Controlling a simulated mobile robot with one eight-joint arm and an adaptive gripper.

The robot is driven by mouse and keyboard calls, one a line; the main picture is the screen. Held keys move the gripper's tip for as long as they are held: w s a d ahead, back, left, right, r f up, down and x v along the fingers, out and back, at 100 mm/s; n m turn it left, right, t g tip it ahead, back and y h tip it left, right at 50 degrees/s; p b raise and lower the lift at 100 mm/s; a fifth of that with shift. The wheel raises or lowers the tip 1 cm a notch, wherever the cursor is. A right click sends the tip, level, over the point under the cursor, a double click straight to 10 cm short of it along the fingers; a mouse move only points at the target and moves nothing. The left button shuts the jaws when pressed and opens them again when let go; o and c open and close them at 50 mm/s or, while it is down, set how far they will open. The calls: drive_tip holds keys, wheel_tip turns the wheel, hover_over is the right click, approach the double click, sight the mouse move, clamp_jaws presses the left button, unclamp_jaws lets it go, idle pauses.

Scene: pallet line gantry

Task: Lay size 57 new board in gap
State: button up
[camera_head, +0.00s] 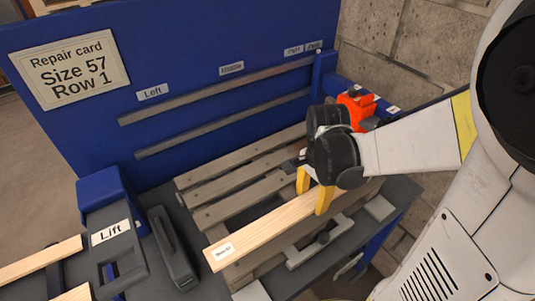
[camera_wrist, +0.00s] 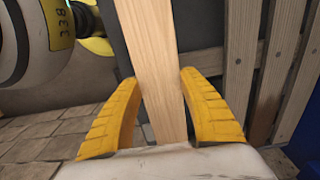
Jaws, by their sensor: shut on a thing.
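A pale new board (camera_head: 262,229) with a small white label at its near end lies in my gripper (camera_head: 315,192), above the front part of the grey slatted pallet (camera_head: 230,185). The label is too small to read for certain. The yellow fingers are shut on the board's two edges; in the wrist view my gripper (camera_wrist: 163,115) holds the same board (camera_wrist: 153,70) between them. The pallet has several weathered slats with spaces between them. The board and arm hide part of its front, so I cannot tell whether the board touches the pallet.
A blue back panel (camera_head: 200,60) carries a card (camera_head: 70,67) reading "Repair card Size 57 Row 1". A "Lift" lever unit (camera_head: 113,240) stands left of the pallet. Other pale boards (camera_head: 40,260) lie at lower left. An orange-red tool (camera_head: 357,108) sits behind my wrist.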

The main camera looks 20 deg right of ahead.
drive_tip(key=b, duration=0.2)
hover_over(293, 197)
drive_tip(key=s, duration=0.1)
drive_tip(key=f, duration=0.3)
drive_tip(key=a+f, duration=0.1)
drive_tip(key=f, duration=0.1)
drive_tip(key=shift+s, duration=0.15)
drive_tip(key=shift+f+b, duration=1.05)
drive_tip(key=shift+f, duration=0.85)
drive_tip(key=shift+f, duration=0.15)
drive_tip(key=o, duration=0.9)
drive_tip(key=shift+f, duration=0.1)
drive_tip(key=shift+o, duration=0.7)
